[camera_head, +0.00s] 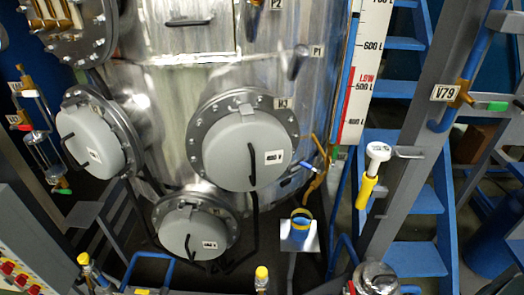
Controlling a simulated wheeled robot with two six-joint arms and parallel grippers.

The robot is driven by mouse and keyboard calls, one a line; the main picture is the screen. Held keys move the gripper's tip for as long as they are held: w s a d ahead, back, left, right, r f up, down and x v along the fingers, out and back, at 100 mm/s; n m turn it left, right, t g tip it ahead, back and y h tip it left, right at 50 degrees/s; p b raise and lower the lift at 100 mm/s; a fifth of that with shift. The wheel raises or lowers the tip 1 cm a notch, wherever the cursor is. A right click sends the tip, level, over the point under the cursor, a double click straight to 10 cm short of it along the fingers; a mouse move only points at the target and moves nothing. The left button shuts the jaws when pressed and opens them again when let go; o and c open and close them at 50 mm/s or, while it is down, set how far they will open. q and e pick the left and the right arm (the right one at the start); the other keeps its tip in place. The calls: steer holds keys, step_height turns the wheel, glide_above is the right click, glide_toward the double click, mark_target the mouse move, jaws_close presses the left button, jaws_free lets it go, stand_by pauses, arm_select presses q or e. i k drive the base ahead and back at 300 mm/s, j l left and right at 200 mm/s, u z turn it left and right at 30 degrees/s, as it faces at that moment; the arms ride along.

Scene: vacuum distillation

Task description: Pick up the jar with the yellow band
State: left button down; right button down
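A small blue jar (300,228) with a yellow band around its upper rim stands upright on a small metal shelf (288,244), right of the lower middle of the view. The shelf sits on a thin post in front of the steel vessel. I see its open top from above. Neither of my grippers shows in this view.
A large steel vessel (190,85) with grey round hatches (243,155) stands behind and left of the jar. A yellow-handled fitting (366,191) and blue stairs (412,259) are to the right. Yellow-capped fittings (262,275) and a metal round part (375,279) are near the bottom.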

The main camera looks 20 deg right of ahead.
mark_target(301, 218)
steer(key=z, duration=1.1)
steer(key=l+u, duration=0.2)
steer(key=l, duration=0.4)
steer(key=i, duration=0.05)
